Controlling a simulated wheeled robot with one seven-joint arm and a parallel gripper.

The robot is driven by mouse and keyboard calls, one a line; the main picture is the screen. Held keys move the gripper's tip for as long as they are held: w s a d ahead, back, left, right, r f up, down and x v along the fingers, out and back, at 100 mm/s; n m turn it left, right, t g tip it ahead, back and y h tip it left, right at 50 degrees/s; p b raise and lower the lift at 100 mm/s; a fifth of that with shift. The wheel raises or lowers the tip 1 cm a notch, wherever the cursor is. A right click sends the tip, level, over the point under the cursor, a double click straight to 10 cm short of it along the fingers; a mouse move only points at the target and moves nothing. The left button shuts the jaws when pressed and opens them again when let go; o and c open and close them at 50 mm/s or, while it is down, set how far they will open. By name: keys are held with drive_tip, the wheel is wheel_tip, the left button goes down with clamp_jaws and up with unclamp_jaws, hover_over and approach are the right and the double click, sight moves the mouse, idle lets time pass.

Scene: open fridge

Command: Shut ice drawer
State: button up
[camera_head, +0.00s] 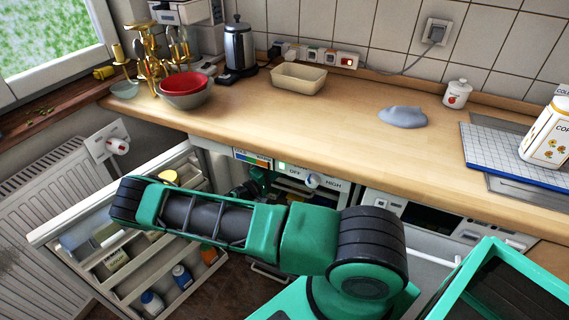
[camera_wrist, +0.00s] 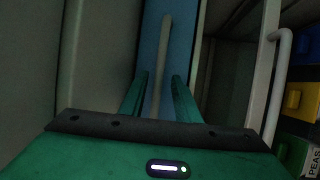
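In the wrist view, a blue panel (camera_wrist: 181,45) with a long pale handle (camera_wrist: 163,55) lies ahead of my gripper (camera_wrist: 160,85). It looks like a drawer front; no label shows that it is the ice drawer. My two green fingers are apart, one on each side of the handle, with gaps visible; I cannot tell whether either touches it. In the head view, my arm reaches into the open fridge under the counter, and it hides most of the inside and the drawers.
The open fridge door (camera_head: 54,229) with bottles stands at left, near my arm. In the wrist view, another pale handle (camera_wrist: 275,85) is at right, beside food boxes, one marked PEAS (camera_wrist: 312,163). A grey wall lies close on the left. The wooden counter (camera_head: 345,120) is above.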

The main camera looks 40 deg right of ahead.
drive_tip(key=shift+a, duration=0.1)
drive_tip(key=w+v, duration=0.1)
drive_tip(key=v, duration=0.9)
drive_tip(key=shift+s+a, duration=0.3)
drive_tip(key=shift+s, duration=0.15)
drive_tip(key=shift+s+f, duration=0.1)
drive_tip(key=shift+f, duration=0.05)
